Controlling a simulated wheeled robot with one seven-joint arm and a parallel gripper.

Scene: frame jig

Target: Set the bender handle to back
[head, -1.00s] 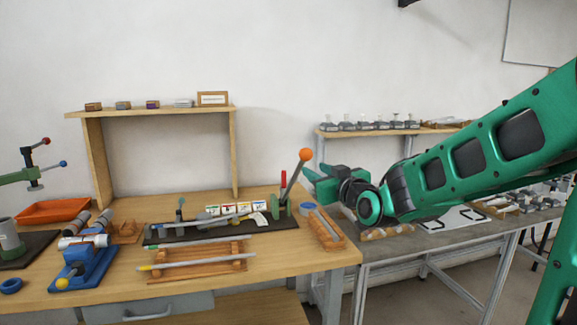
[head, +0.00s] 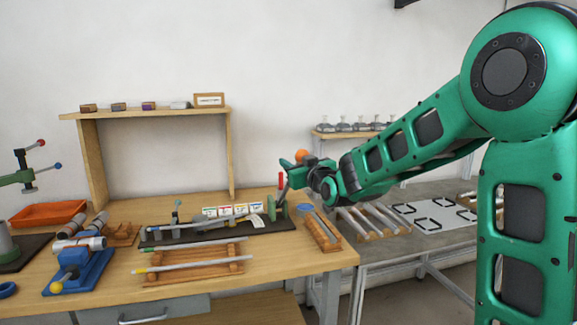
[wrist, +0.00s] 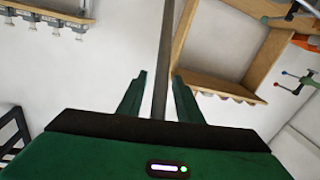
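The bender (head: 272,212) is on the dark plate at the right end of the wooden bench. Its handle is a dark rod topped by an orange ball (head: 301,154), leaning up and to the right in the head view. A shorter red grip (head: 281,180) stands beside it. My gripper (head: 288,170) is at the upper rod, just below the ball, and hides part of it. In the wrist view the rod (wrist: 163,45) runs between my two green fingers, with a gap on each side. My gripper is open around the rod.
A wooden rack with a light rod (head: 195,260) lies in front of the bender. Another wooden rack (head: 322,232) is on its right. Coloured cards (head: 232,210) stand behind the plate. A blue clamp (head: 78,272) is at left. A grey table (head: 385,257) adjoins at right.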

